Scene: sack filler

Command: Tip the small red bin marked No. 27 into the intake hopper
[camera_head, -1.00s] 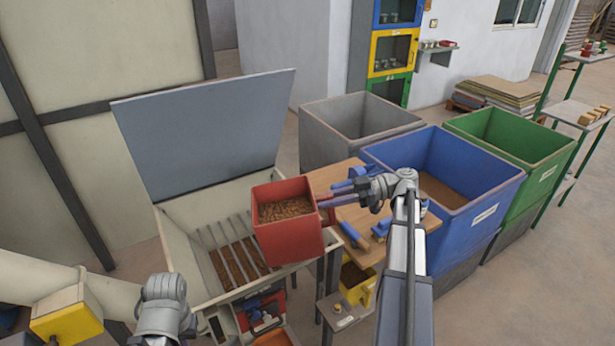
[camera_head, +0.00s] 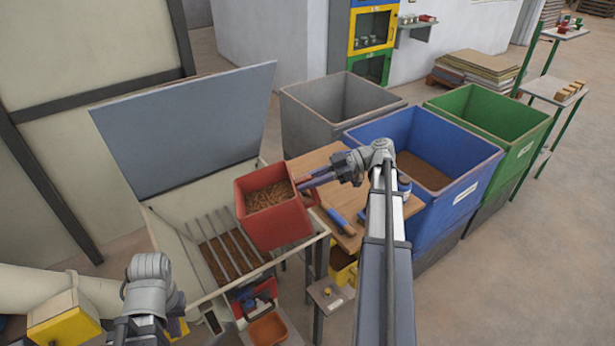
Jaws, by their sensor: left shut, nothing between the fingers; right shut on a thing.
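The small red bin (camera_head: 278,222), filled with brown pellets, hangs above the right side of the intake hopper (camera_head: 168,262), a little tilted. No number shows on its visible faces. My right gripper (camera_head: 303,184) is shut on the bin at its right side. The hopper's grey lid (camera_head: 190,125) stands open behind it. Inside the hopper, a slatted grate (camera_head: 222,240) lies over brown material. My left gripper is hidden below its grey wrist (camera_head: 150,290), at the lower left near the hopper's front, so its fingers do not show clearly.
A wooden table (camera_head: 312,163) with a blue-handled tool (camera_head: 342,222) stands right of the hopper. Large grey (camera_head: 300,125), blue (camera_head: 425,215) and green (camera_head: 510,165) bins stand behind and to the right. A yellow box (camera_head: 62,318) is at lower left.

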